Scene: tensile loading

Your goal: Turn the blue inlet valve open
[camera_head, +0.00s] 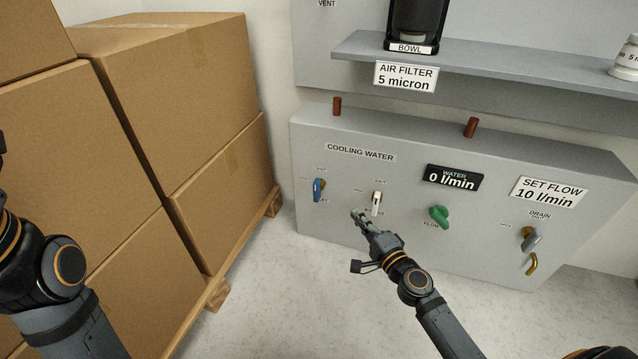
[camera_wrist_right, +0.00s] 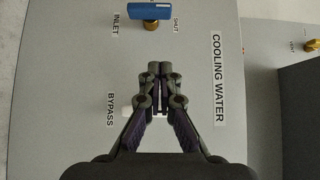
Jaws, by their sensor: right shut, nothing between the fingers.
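The blue inlet valve handle (camera_head: 318,190) is on the left of the grey cooling water panel, hanging about vertically under a small label. My right gripper (camera_head: 358,214) is shut and empty in front of the panel, right of and below the blue handle and beside the white bypass handle (camera_head: 377,203). Its closed fingertips (camera_wrist_right: 159,70) show apart from the blue handle. My left arm shows at the left edge; its gripper is out of view.
The water display (camera_head: 452,178) reads 0 l/min. A green flow knob (camera_head: 439,216) and a grey drain handle (camera_head: 532,240) are further right. Stacked cardboard boxes (camera_head: 185,100) on a pallet stand left of the panel. Pale floor (camera_head: 275,285) is clear in front.

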